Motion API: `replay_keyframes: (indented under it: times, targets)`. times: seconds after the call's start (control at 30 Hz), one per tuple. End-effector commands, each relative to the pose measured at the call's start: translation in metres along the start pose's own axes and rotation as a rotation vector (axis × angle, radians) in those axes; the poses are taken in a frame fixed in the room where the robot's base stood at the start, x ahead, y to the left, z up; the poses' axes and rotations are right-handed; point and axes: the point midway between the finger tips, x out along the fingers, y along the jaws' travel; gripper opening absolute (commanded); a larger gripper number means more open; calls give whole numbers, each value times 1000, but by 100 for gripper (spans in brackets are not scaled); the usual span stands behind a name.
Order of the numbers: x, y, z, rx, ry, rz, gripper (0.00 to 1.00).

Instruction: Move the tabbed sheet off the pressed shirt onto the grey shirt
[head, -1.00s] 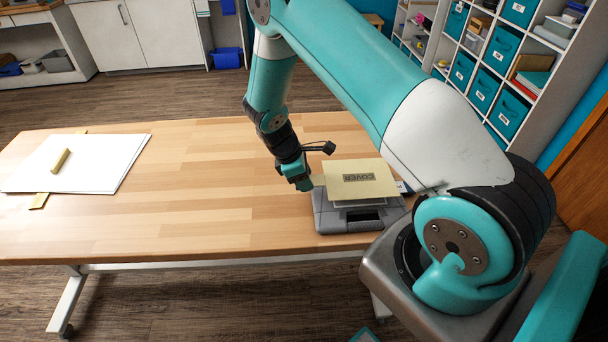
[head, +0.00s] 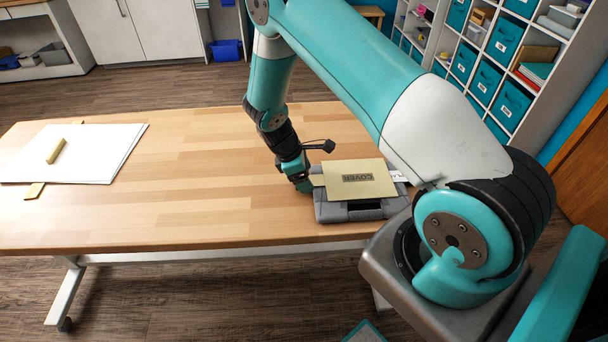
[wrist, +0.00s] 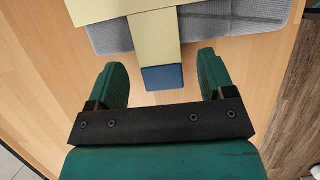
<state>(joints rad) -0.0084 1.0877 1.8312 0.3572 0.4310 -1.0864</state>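The tabbed sheet (head: 360,181), pale yellow and marked COVER, lies over a grey folded item (head: 335,212), apparently the grey shirt, near the table's front edge. In the wrist view, the sheet's tab (wrist: 154,38) points at me and ends in a blue tip (wrist: 163,78). Grey cloth (wrist: 205,22) shows on both sides of it. My gripper (head: 303,186) is at the left side of the sheet. Its fingers (wrist: 162,80) are open, with the tab's end between them and a gap on each side. I cannot identify the pressed shirt for sure.
A flat white stack (head: 90,153) lies at the table's left, with a yellow bar (head: 56,151) on it and a yellow strip (head: 34,190) sticking out. The middle of the wooden table (head: 200,185) is clear. Shelves with teal bins (head: 485,87) stand behind.

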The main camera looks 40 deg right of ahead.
Motion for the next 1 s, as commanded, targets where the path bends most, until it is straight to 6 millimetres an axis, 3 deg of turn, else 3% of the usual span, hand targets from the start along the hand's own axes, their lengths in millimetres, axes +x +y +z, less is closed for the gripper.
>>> replay_keyframes:
  times: [0.27,0.8,1.0]
  targets:
    - [-14,1,-1,0,1,2,76]
    - [-141,1,-1,1,3,4,76]
    - [-168,0,-1,0,1,2,76]
